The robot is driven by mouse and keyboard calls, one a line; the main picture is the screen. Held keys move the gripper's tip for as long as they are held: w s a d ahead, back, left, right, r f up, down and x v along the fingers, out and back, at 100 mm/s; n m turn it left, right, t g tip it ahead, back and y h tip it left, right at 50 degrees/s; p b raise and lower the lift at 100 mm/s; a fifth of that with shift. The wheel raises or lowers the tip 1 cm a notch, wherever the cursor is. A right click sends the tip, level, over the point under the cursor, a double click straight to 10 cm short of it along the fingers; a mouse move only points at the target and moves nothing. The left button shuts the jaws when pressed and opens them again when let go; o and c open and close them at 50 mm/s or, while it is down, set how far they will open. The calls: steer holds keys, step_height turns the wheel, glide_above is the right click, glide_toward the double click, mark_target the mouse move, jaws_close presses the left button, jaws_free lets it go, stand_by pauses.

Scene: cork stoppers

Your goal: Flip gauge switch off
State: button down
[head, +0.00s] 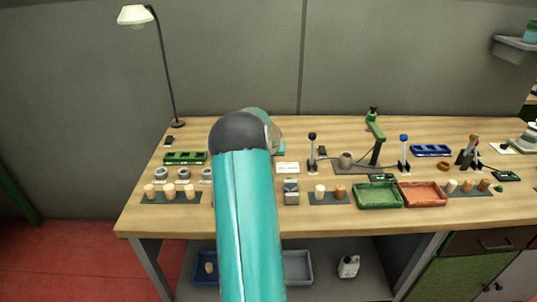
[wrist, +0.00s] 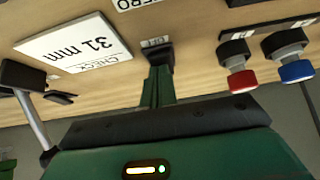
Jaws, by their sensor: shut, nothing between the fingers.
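My gripper (wrist: 160,58) is shut and empty in the wrist view, its dark fingers together. The fingertips are over the wooden bench, right at a small label (wrist: 156,42) that seems to read "OFF". The gauge switch cannot be told apart from the dark fingertips there, so I cannot tell its position or whether I touch it. Part of a label reading "ZERO" (wrist: 138,4) shows upside down at the top edge. In the head view my teal arm hides the gripper and that part of the bench.
A white "CHECK 31 mm" card (wrist: 75,43) lies left of the fingers. A black-topped lever (wrist: 28,75) stands farther left. Red-ended (wrist: 240,62) and blue-ended (wrist: 290,50) metal pieces are at right. A green tray (head: 378,205) and orange tray (head: 440,200) sit right of my arm.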

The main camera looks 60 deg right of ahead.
steer(key=shift+w, duration=0.1)
steer(key=shift+w+d+r, duration=0.3)
steer(key=shift+d+r, duration=0.05)
steer(key=shift+d, duration=0.25)
steer(key=shift+r, duration=0.35)
steer(key=r, duration=0.1)
steer(key=a+r, duration=0.1)
steer(key=r, duration=0.2)
steer(key=shift+s+a, duration=0.15)
steer(key=shift+s, duration=0.1)
steer(key=s+a+r, duration=0.3)
steer(key=a+r, duration=0.1)
steer(key=a, duration=0.2)
steer(key=shift+s+a+r, duration=0.3)
steer(key=shift+a+r, duration=0.1)
